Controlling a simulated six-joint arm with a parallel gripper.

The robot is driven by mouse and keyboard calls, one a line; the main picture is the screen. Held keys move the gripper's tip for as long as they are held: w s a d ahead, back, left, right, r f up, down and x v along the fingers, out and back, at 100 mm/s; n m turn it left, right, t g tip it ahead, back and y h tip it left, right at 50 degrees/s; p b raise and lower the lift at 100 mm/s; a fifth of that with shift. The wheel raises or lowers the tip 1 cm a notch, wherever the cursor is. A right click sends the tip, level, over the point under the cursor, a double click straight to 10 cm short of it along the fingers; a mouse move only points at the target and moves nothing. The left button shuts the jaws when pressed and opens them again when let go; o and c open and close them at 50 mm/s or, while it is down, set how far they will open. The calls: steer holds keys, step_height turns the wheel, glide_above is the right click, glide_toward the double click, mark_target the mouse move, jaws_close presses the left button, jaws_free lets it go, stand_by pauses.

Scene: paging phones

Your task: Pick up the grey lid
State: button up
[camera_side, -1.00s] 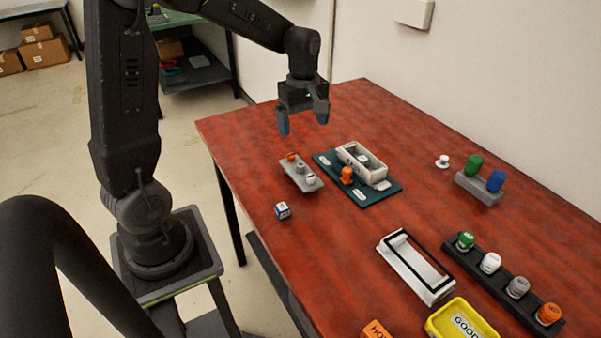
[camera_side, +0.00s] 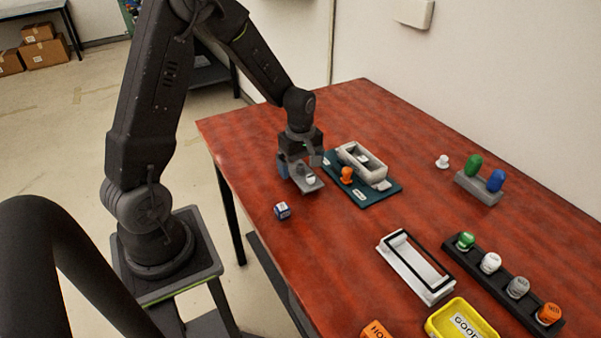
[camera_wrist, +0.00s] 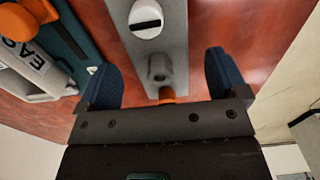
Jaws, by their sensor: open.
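A narrow grey block (camera_side: 312,186) lies near the left edge of the red table. I see no contact. In the side view my gripper (camera_side: 300,168) hides the block's far end.
A teal board (camera_side: 362,197) with a white box (camera_side: 372,163) and an orange knob (camera_side: 346,175) sits close to the right. A small blue-and-white cube (camera_side: 282,210) lies in front. A dark rack (camera_side: 500,299) with coloured pieces, a white frame (camera_side: 420,275) and a yellow tray (camera_side: 440,325) are farther right.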

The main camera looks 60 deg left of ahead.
steer(key=shift+f, duration=0.5)
steer(key=c, duration=1.1)
